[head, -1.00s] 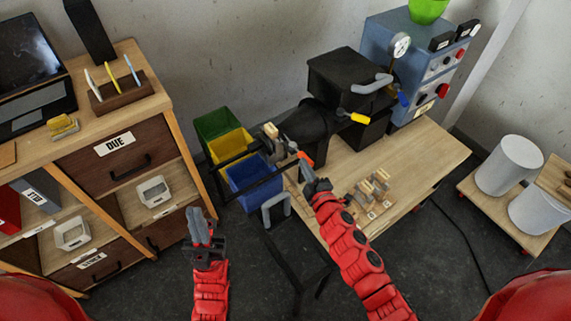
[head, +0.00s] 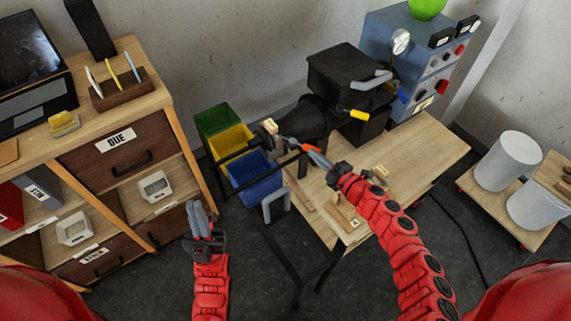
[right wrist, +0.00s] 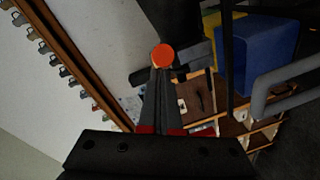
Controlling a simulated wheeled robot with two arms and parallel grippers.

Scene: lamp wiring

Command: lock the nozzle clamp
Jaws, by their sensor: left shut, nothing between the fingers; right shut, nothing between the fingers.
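The nozzle clamp's lever (head: 294,143) is grey with an orange end, beside the black nozzle body (head: 302,118) of the machine. It points right and slightly down toward my right gripper (head: 330,166). The orange end (right wrist: 163,57) shows in the right wrist view right at the shut fingertips (right wrist: 160,75). The fingers hold nothing; whether they touch the orange end I cannot tell. The clamp's latch is too small to make out. My left gripper (head: 200,218) is shut and empty, over the floor between the cabinet and the table.
The table (head: 430,155) carries the black machine (head: 345,75) with a yellow-tipped handle (head: 359,115), and wooden fixtures (head: 345,215) lie below my right arm. Green, yellow and blue bins (head: 255,178) stand left of the table. A wooden cabinet (head: 115,150) stands further left.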

